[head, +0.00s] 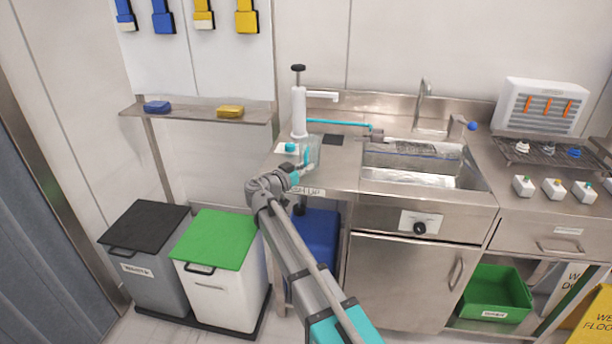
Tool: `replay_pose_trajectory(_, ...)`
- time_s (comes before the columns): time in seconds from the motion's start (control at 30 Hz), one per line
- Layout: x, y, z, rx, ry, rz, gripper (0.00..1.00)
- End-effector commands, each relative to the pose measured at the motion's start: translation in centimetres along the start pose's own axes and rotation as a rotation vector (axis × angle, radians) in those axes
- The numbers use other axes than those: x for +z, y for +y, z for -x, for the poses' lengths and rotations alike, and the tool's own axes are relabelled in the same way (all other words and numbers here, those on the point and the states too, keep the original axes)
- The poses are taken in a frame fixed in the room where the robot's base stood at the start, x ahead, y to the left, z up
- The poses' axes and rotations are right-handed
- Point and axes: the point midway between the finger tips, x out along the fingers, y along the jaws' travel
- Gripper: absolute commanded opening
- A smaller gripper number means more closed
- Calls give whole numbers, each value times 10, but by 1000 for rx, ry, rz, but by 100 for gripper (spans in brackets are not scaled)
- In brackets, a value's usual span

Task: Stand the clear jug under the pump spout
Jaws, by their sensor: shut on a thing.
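The clear jug (316,144) is faint and see-through at the left end of the steel counter, just in front of the pump. My gripper (306,162), with teal fingers, is shut on the jug, and the arm hides part of it. The jug looks upright; I cannot tell whether its base touches the counter. The white pump (299,112) has a black knob on top. Its spout (323,95) points right, with its tip above and to the right of the jug. A dark square pad (333,140) lies on the counter below the spout tip.
A teal-capped item (291,147) is close left of the jug. A teal hose or rod (340,123) runs behind it to the right. The sink (415,170) with its faucet (422,105) lies right of the pad. Lidded bins (213,240) stand lower left.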

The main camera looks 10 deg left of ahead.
Motion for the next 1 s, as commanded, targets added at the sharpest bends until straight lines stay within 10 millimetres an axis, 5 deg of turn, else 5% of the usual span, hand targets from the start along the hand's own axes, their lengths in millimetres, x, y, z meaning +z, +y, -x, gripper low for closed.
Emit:
replay_pose_trajectory(0.67,14,0,0,0,0,0,0)
replay_pose_trajectory(0.7,14,0,0,0,0,0,16)
replay_pose_trajectory(0.87,13,0,0,0,0,0,46)
replay_pose_trajectory(1.0,13,0,0,0,0,0,49)
